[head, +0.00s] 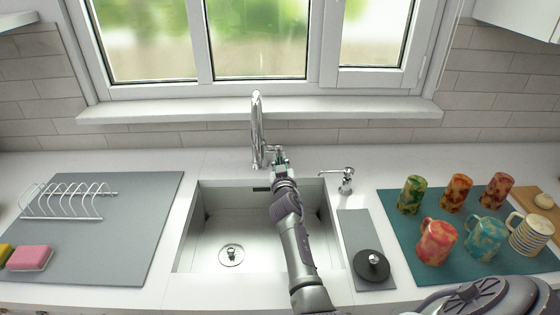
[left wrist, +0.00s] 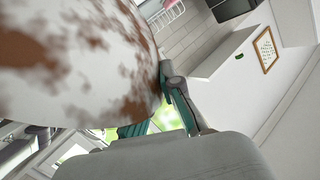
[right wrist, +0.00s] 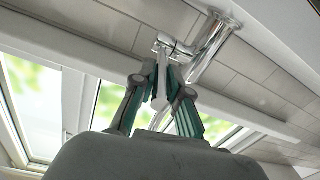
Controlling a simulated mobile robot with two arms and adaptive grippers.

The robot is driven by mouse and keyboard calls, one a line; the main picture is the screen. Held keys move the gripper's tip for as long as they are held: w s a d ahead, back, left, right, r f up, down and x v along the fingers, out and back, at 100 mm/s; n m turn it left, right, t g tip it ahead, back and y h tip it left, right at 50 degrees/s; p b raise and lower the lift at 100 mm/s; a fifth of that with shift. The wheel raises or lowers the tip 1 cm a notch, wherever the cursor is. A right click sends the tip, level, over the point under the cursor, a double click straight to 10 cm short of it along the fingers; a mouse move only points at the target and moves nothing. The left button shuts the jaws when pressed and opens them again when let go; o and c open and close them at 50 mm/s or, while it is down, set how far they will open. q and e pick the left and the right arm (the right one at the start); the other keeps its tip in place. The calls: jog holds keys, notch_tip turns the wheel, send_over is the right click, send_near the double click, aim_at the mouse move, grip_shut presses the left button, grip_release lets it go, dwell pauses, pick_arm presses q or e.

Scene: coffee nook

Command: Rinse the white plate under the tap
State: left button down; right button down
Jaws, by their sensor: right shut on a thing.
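The white plate (left wrist: 75,60) fills the left of the left wrist view, with brown stains on its face. My left gripper (left wrist: 165,95) is at its edge and appears shut on it; the plate hides part of the fingers. Neither shows in the head view. The chrome tap (head: 257,125) stands behind the sink (head: 210,235). My right gripper (head: 280,165) reaches over the sink and is shut on the tap's lever (right wrist: 161,75), just right of the spout. No water stream can be made out.
A grey mat with a wire rack (head: 65,205) and a pink sponge (head: 30,258) lies left. A soap dispenser (head: 346,182) and a black disc-shaped thing (head: 371,266) stand right of the sink. Several mugs and cups stand on a teal mat (head: 405,240). The basin is empty, with a drain (head: 231,255).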

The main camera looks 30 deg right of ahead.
pick_arm(q)
jog(key=shift+r, duration=0.1)
notch_tip(320, 180, up, 4)
jog(key=p, duration=0.4)
pick_arm(e)
jog(key=shift+r+g, duration=0.3)
jog(key=shift+r, duration=0.35)
pick_arm(q)
jog(key=shift+r+p, duration=0.5)
jog(key=shift+p, duration=0.05)
pick_arm(e)
jog(key=shift+w+f+y, duration=0.1)
jog(key=shift+y, duration=0.2)
jog(key=shift+f, duration=0.15)
jog(key=c, duration=1.2)
grip_release()
